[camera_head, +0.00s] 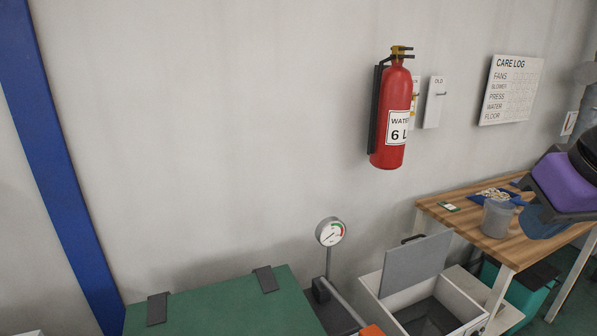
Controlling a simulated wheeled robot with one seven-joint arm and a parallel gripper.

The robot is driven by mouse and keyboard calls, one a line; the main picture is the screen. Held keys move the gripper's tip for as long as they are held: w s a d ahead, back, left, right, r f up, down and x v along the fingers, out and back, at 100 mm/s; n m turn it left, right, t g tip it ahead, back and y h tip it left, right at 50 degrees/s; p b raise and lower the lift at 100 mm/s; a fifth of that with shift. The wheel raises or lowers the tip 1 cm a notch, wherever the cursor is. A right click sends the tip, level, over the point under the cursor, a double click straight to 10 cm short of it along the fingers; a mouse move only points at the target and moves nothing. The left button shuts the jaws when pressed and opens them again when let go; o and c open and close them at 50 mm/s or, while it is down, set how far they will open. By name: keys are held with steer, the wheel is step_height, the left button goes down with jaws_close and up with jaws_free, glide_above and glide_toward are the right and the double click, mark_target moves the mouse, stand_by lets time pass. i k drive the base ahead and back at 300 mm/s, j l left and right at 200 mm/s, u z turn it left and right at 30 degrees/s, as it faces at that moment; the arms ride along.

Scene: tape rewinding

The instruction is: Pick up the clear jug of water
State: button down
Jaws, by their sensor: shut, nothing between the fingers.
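A translucent greyish container (497,217) stands upright on the left part of the wooden workbench (466,217), near its front edge. It may be the clear jug; I cannot make out a handle or a water level. Pale items show at its top, and I cannot tell whether they are in it or behind it. My gripper's fingers are not visible in this view, and nothing is seen touching the container.
A purple and black object (566,182) blocks the bench's right side. A white box with a raised grey lid (415,268) stands left of the bench. A gauge (330,232) and green surface (215,308) are nearer. A red extinguisher (393,115) hangs on the wall.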

mark_target(498, 216)
steer(key=z, duration=1)
steer(key=i+l, duration=1.85)
steer(key=i+j+u, duration=0.05)
steer(key=i, duration=0.05)
